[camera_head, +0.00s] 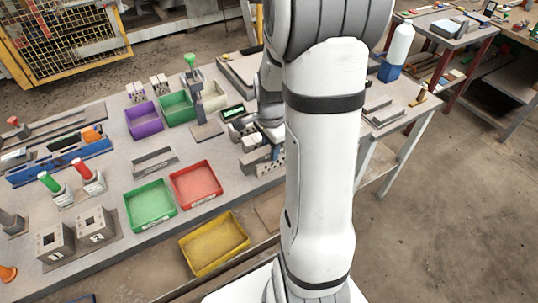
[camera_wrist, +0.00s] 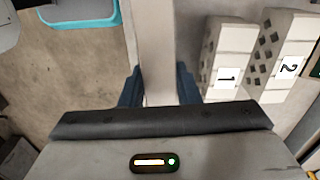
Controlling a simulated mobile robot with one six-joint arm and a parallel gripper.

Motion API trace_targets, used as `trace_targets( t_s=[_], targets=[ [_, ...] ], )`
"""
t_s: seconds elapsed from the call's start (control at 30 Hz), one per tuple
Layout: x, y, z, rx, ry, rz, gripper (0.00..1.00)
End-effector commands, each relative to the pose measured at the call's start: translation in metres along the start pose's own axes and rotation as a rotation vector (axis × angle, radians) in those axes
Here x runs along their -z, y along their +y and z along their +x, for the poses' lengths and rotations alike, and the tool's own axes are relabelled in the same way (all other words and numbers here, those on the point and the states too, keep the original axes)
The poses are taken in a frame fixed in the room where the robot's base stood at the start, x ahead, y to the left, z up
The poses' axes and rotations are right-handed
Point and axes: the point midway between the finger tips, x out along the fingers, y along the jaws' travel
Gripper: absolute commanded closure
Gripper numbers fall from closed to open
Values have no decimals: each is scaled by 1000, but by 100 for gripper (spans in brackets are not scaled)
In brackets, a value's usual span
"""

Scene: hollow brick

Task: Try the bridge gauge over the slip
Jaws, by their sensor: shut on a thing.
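My gripper (camera_wrist: 158,88) has its dark blue fingers shut on a pale, straight bar (camera_wrist: 157,45), which runs up the middle of the wrist view. The bar may be the bridge gauge, but its ends and any feet are hidden. In the head view my gripper (camera_head: 252,138) is at the right part of the bench, partly behind my arm. To the right of the bar stand two pale perforated bricks, labelled 1 (camera_wrist: 227,75) and 2 (camera_wrist: 289,68). The bar looks apart from them. I cannot make out the slip.
On the bench (camera_head: 120,185) are a green tray (camera_head: 150,205), a red tray (camera_head: 196,184), a grey open holder (camera_head: 154,161) and purple (camera_head: 143,119) bins. A yellow tray (camera_head: 214,243) lies at the front. Two holed grey blocks (camera_head: 55,242) stand front left. My arm hides the bench's right part.

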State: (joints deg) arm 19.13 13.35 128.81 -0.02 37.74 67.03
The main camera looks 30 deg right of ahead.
Motion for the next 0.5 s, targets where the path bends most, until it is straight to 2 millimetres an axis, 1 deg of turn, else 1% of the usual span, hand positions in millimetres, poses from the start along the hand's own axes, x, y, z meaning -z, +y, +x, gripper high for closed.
trace_targets(
  t_s=[0.17,0.5],
  targets=[
    [0,0,-2,1,0,0,100],
    [0,0,-22,1,0,0,100]
  ],
)
